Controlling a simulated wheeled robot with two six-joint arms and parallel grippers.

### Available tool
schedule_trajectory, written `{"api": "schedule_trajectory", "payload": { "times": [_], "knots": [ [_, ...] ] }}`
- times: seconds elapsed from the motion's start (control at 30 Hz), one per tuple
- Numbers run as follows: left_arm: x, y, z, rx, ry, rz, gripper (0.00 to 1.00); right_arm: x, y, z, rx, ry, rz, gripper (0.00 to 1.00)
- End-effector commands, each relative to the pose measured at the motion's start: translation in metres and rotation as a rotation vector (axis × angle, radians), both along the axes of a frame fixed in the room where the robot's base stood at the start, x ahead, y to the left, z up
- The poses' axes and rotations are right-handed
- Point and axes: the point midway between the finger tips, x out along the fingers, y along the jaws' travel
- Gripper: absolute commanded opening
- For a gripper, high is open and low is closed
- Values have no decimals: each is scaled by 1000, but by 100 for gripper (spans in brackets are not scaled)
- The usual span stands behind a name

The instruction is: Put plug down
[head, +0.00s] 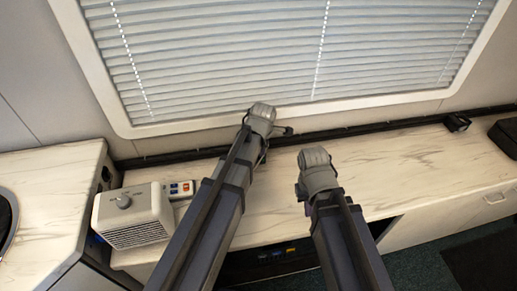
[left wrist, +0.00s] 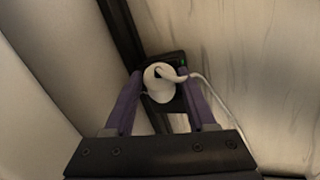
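The plug (left wrist: 158,88) is white and rounded, with a thin white cable running off to the right in the left wrist view. It sits between the two purple fingers of my left gripper (left wrist: 160,78), which close in on its sides. A dark box (left wrist: 177,58) with a small green spot lies right behind the plug; I cannot tell whether they touch. In the head view my left gripper is hidden behind its wrist near the black rail below the window. My right gripper (head: 315,168) is over the counter, its fingers hidden.
A pale marbled counter (head: 400,160) runs below the blinds, with a black rail (head: 350,129) along its back. A small black box (head: 457,122) sits on the rail at the right. The counter's right half is mostly clear.

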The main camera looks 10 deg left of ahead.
Motion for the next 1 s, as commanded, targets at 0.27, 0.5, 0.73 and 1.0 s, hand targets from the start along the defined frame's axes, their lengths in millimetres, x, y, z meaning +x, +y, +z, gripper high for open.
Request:
{"api": "schedule_trajectory", "payload": {
  "times": [0.27,0.5,0.73,1.0],
  "knots": [
    [0,0,0,0,0,0,24,0,0,0,0,0,0,0],
    [0,0,0,0,0,0,0,0,0,0,0,0,0,0],
    [0,0,0,0,0,0,0,0,0,0,0,0,0,0],
    [0,0,5,0,0,0,0,0,0,5,0,0,0,0]
  ]
}}
